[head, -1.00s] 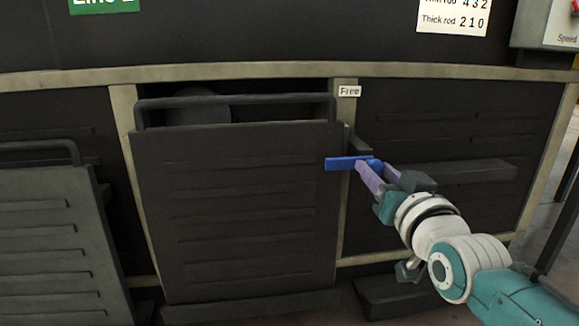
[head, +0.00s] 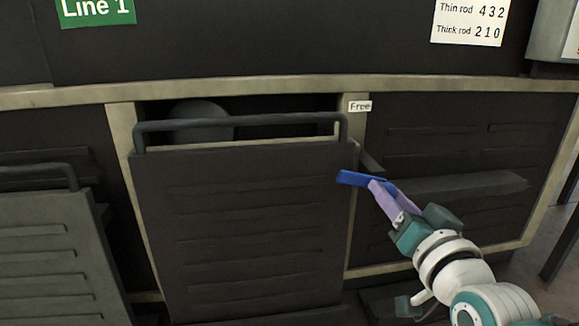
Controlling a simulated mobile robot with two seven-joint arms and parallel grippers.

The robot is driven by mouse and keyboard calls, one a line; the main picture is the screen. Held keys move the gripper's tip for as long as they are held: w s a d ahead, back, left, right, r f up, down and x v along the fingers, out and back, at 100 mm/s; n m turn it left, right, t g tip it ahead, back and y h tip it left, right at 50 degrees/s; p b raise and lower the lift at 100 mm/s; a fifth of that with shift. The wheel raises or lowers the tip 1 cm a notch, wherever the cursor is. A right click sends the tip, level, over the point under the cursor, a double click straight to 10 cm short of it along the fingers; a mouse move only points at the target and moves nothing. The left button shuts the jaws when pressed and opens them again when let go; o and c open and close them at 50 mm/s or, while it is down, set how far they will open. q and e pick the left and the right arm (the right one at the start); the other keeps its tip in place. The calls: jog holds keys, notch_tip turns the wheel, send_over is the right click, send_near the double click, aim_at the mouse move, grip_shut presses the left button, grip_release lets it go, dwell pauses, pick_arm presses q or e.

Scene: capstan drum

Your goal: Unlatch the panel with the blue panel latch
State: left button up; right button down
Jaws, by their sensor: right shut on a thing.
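The dark slatted panel (head: 240,225) fills the middle of the head view, with a dark bar handle (head: 240,123) across its top. An opening shows above the panel's top edge. The blue panel latch (head: 358,179) is at the panel's upper right edge, by the frame post. It slopes slightly down to the right. My right gripper (head: 377,188) comes from the lower right, its purple fingers shut on the latch's right part. My left gripper is out of view.
A "Free" label (head: 360,106) is on the post above the latch. Another slatted panel (head: 45,250) leans at the lower left. A dark ledge (head: 455,186) juts out right of the latch. A rounded dark shape (head: 202,121) sits inside the opening.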

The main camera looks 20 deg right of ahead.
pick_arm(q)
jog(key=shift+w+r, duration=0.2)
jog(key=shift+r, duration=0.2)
pick_arm(e)
jog(key=m, duration=1.4)
jog(key=shift+f+y, duration=0.1)
jog(key=shift+y, duration=0.2)
jog(key=shift+m, duration=0.3)
jog(key=shift+c, duration=2.2)
grip_release()
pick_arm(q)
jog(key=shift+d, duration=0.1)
